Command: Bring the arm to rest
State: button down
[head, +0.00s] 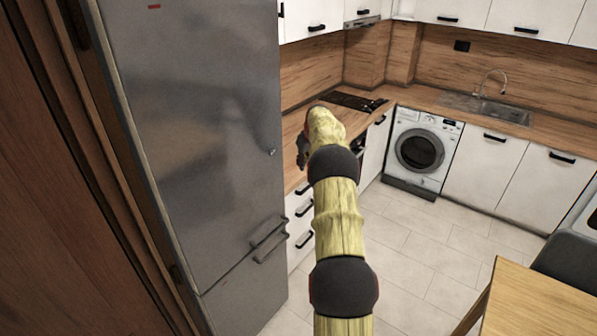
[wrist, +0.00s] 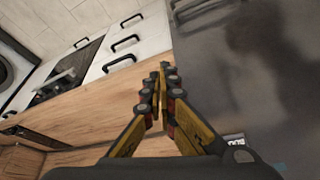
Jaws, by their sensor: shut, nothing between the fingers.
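My arm reaches forward from the bottom of the head view, with yellow links and dark joints. In the head view my gripper (head: 303,150) is a small dark shape at the arm's far end, partly hidden by the wrist. In the wrist view my gripper (wrist: 162,72) shows yellow and black fingers with the tips together. It is shut and nothing shows between the fingertips. It is near the side of the grey fridge (head: 200,130) and the wooden counter.
The fridge stands close on the left of my arm. A washing machine (head: 420,148), a sink (head: 488,107) and a hob (head: 352,101) are at the back. A wooden table (head: 540,305) and a dark chair (head: 575,262) are at the lower right. The tiled floor (head: 430,250) between is clear.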

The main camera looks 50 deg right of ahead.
jog(key=shift+s+r, duration=0.15)
jog(key=shift+r, duration=0.4)
